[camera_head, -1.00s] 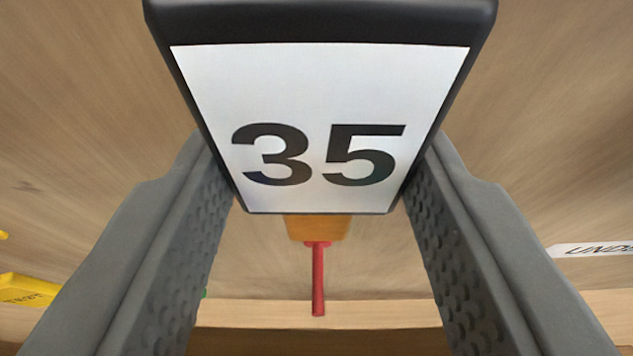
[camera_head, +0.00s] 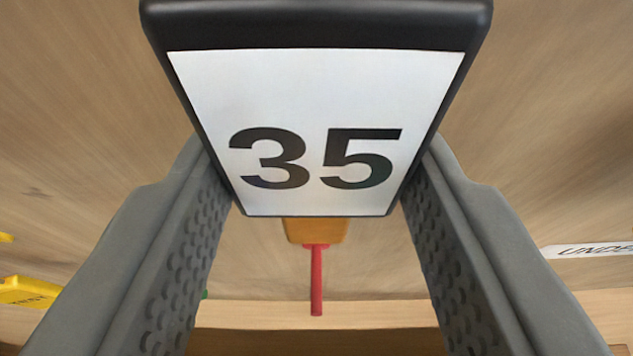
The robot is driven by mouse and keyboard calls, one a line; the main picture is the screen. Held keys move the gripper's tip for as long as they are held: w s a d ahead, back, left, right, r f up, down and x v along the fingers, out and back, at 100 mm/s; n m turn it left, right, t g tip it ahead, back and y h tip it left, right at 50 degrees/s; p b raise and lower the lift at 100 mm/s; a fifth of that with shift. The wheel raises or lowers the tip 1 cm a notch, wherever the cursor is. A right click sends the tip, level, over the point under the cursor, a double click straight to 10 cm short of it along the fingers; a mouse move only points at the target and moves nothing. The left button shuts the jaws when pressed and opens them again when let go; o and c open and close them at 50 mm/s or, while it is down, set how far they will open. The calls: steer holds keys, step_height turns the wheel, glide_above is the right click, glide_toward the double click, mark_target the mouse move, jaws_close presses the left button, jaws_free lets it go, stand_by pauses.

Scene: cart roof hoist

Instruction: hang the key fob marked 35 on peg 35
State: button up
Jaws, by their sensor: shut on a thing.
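The key fob marked 35 (camera_head: 315,100) is a black-edged block with a white face and a black number 35. My gripper (camera_head: 318,190) is shut on it, one grey textured finger against each side. The fob fills the upper middle of the view and hides what lies behind it. Any ring or loop on it is not visible. Which peg is peg 35 cannot be told, as no peg number shows.
Below the fob, an orange piece (camera_head: 316,231) with a red rod (camera_head: 316,280) shows. Yellow labelled pieces (camera_head: 28,292) are at the left edge. A white lettered strip (camera_head: 590,250) is at the right. A pale wooden ledge (camera_head: 380,314) runs along the bottom.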

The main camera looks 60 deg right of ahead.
steer(key=shift+v, duration=2.3)
steer(key=shift+f, duration=0.2)
steer(key=shift+a, duration=0.1)
glide_toward(315, 200)
steer(key=shift+s+a+f, duration=0.3)
steer(key=shift+a+f, duration=0.15)
steer(key=shift+f, duration=0.25)
steer(key=shift+s+d, duration=0.1)
